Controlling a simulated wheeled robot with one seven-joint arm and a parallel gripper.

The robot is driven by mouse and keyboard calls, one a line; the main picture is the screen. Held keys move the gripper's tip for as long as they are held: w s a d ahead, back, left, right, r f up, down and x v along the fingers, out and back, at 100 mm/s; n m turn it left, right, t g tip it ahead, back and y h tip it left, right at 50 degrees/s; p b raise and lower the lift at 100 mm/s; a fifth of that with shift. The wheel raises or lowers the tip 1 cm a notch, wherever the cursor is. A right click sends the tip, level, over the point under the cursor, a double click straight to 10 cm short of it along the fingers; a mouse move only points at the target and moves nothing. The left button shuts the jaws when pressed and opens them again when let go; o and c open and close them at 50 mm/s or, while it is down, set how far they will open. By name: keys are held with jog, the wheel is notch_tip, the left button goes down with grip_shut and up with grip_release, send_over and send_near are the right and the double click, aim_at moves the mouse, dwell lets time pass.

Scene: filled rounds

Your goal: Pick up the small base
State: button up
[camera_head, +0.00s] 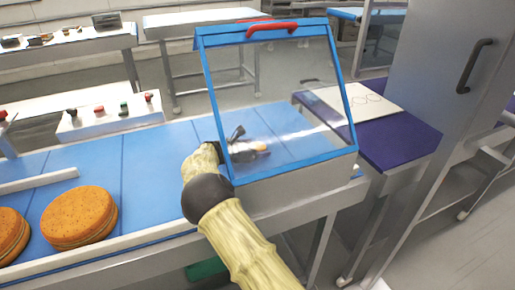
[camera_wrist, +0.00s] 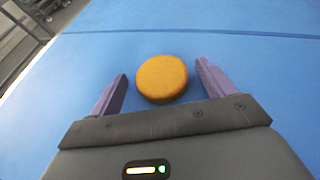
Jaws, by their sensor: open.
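The small base (camera_wrist: 162,79) is a round, orange-brown disc lying flat on the blue belt in the wrist view. My gripper (camera_wrist: 162,70) is open, with one purple finger on each side of the base. Gaps of blue show between the base and both fingers, and nothing is held. In the head view, my arm reaches under the clear, blue-framed guard, where my gripper (camera_head: 255,145) is partly hidden by glare.
Two larger filled rounds, one whole (camera_head: 78,217) and one cut by the picture edge (camera_head: 10,236), lie on the belt (camera_head: 150,160) at left. The guard (camera_head: 300,160) encloses my gripper's area. A purple side table (camera_head: 405,138) and grey cabinet (camera_head: 445,90) stand at right.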

jog(key=c, duration=0.8)
jog(key=shift+r, duration=0.15)
jog(key=shift+r, duration=0.25)
jog(key=r, duration=0.2)
jog(key=shift+s+a+r, duration=0.25)
jog(key=shift+r, duration=0.15)
jog(key=s+a+b, duration=0.1)
jog(key=s+a, duration=1)
jog(key=s, duration=0.1)
jog(key=shift+a, duration=0.4)
jog(key=shift+s+a, duration=0.2)
jog(key=shift+a, duration=0.1)
jog(key=shift+w, duration=0.1)
